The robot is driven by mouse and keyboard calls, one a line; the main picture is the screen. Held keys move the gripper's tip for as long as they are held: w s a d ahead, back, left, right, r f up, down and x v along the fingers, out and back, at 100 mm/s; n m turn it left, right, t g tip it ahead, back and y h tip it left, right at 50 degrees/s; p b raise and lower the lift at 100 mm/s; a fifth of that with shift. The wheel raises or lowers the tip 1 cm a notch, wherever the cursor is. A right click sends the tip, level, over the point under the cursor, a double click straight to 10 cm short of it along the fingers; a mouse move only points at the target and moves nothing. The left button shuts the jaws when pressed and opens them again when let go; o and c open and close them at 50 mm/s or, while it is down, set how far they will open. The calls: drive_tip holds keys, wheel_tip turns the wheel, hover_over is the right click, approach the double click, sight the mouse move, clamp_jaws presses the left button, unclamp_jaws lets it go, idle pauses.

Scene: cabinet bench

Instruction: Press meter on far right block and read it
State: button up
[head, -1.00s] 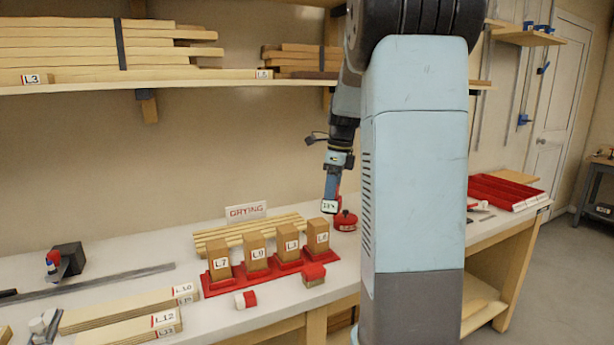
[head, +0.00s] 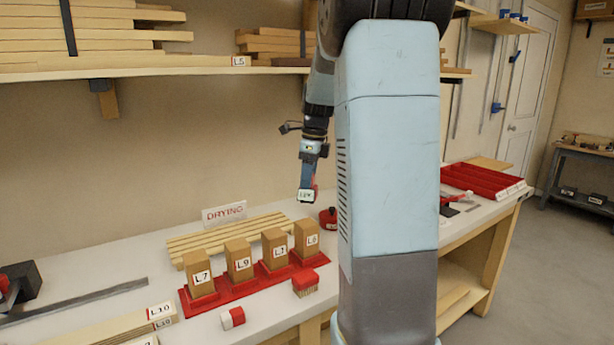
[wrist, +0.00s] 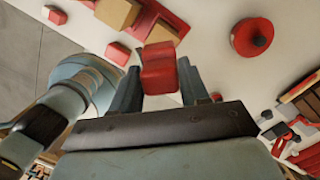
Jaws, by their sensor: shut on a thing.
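My gripper (head: 309,180) is shut on a red meter with a small white display (head: 305,195). In the wrist view the red meter (wrist: 160,68) sits between the fingers. The display's characters are too small to read surely. The far right block (head: 307,239) is brown with a white label, perhaps L8, and stands upright on the red rack (head: 237,289). The meter is above this block, with a gap between them in the head view. Three other brown blocks (head: 239,260) stand to its left on the rack.
A round red object (head: 328,217) lies right of the blocks. Wood strips (head: 190,248) and a DRYING sign (head: 223,212) are behind. A shelf (head: 200,75) hangs above.

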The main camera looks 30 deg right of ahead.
sight(306, 196)
drive_tip(key=shift+a, duration=0.25)
drive_tip(key=shift+f, duration=2.95)
drive_tip(key=shift+f, duration=0.55)
drive_tip(key=shift+r, duration=0.1)
drive_tip(key=shift+r, duration=3.45)
